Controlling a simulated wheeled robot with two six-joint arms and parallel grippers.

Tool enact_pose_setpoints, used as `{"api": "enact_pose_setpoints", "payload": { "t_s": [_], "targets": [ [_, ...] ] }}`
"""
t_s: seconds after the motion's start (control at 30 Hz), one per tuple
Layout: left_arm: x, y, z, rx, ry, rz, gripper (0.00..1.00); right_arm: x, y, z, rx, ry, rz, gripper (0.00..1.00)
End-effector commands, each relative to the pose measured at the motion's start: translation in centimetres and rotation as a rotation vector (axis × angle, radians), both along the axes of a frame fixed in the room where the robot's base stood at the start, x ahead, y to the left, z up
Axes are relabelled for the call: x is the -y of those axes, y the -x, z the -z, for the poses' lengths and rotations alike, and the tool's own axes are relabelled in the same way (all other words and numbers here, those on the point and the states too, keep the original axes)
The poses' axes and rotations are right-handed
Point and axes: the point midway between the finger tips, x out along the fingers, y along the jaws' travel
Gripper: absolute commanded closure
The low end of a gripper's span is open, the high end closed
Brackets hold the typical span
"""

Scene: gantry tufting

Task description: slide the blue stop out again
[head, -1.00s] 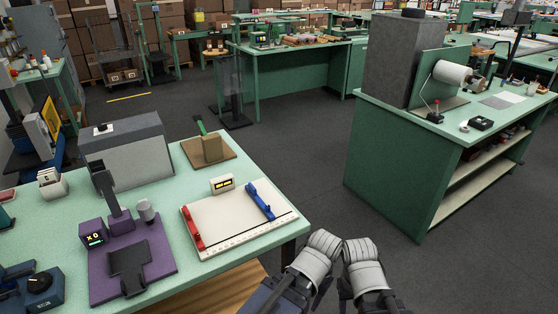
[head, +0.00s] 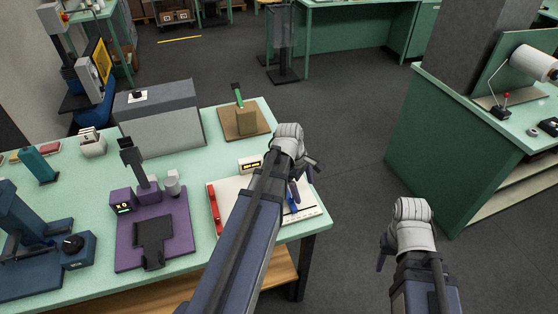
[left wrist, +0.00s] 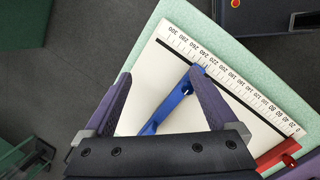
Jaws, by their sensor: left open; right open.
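The blue stop (head: 293,198) lies on the white measuring board (head: 229,196) at the right end of the near table, mostly hidden behind my left arm in the head view. In the left wrist view the blue stop (left wrist: 172,106) runs slantwise between the open fingers of my left gripper (left wrist: 160,82), with its far end near the 220 to 240 marks of the scale (left wrist: 228,77). I cannot tell whether the fingers touch it. The red stop (head: 214,208) is at the board's left side. My right gripper (head: 384,252) hangs over the floor, away from the table.
A small yellow display (head: 250,163) stands behind the board. A purple device (head: 152,232) is to the left, and a wooden block on a board with a green handle (head: 245,121) is behind. Open floor lies right of the table.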

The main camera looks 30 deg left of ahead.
Motion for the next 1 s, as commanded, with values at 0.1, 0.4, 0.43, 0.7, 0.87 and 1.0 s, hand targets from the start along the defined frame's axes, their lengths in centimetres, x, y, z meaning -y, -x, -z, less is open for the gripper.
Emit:
{"api": "enact_pose_setpoints", "payload": {
  "t_s": [0.1,0.4,0.43,0.7,0.87,1.0],
  "targets": [
    [-5.3,-1.2,-2.5,-0.01,0.079,-0.329,0.07,0.0,0.0,-2.1,0.0,0.0,0.0,0.5],
    [-12.8,-1.7,-5.0,-0.033,0.224,-0.825,0.07,0.0,0.0,-3.9,0.0,0.0,0.0,0.5],
    [-13.1,-1.7,-5.0,-0.035,0.229,-0.845,0.07,0.0,0.0,-4.0,0.0,0.0,0.0,0.5],
    [-13.4,-1.7,-4.8,-0.038,0.239,-0.877,0.07,0.0,0.0,-3.7,0.0,0.0,0.0,0.5],
    [-13.2,-1.9,-3.9,-0.038,0.239,-0.875,0.07,0.0,0.0,-2.8,0.0,0.0,0.0,0.5],
    [-12.9,-2.3,-2.5,-0.037,0.239,-0.873,0.07,0.0,0.0,-1.4,0.0,0.0,0.0,0.5]
  ]
}}
